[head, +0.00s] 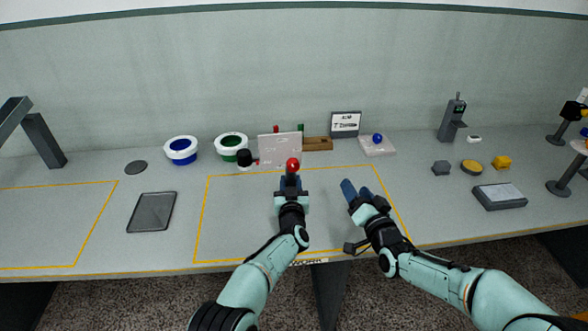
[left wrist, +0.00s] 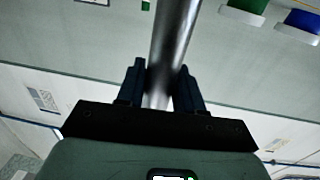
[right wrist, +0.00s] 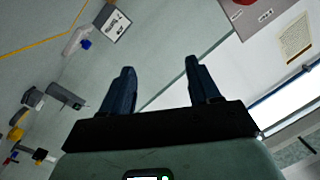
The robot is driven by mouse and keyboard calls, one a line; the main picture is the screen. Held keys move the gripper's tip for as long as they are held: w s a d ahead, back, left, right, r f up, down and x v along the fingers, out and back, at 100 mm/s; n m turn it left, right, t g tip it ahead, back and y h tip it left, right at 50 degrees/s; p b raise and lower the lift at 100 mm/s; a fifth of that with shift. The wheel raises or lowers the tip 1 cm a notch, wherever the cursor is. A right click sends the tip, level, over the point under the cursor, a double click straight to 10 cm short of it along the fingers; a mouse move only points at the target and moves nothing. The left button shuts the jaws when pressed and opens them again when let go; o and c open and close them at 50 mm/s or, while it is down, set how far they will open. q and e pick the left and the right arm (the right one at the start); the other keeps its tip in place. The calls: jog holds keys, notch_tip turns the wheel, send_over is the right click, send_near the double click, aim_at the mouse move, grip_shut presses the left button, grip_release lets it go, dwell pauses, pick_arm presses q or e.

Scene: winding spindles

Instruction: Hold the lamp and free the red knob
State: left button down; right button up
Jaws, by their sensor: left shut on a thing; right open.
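My left gripper (head: 290,184) is shut on a shiny grey metal shaft, seen between its fingers in the left wrist view (left wrist: 172,50). I take the shaft to be part of the lamp; the head view mostly hides it behind my gripper. The round red knob (head: 293,164) shows just above the left fingertips, in front of a pale panel. How it is joined to the shaft cannot be seen. My right gripper (head: 359,190) is open and empty, to the right of the knob and apart from it. Its spread fingers also show in the right wrist view (right wrist: 160,80).
The pale panel (head: 280,143) stands behind the knob, with a black-topped item (head: 245,158) at its left. A dark tablet (head: 152,212) lies left. A tray (head: 386,150) bears a blue ball. The marked area's front is mostly free.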

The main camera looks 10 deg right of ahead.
jog(key=s+a+r+n+t+y, duration=0.25)
jog(key=a+r+y, duration=0.25)
jog(key=a+r, duration=0.45)
jog(key=s+a+r+n+t+y, duration=0.1)
jog(key=s+a+r+t+y, duration=0.15)
jog(key=a+r+y, duration=0.5)
jog(key=m+g+h, duration=0.5)
jog(key=m+h, duration=0.9)
jog(key=m, duration=2.1)
send_near(293, 168)
jog(key=shift+y, duration=0.25)
jog(key=w, duration=0.9)
jog(key=shift+w+a+f, duration=0.1)
jog(key=shift+w, duration=0.15)
jog(key=c, duration=1)
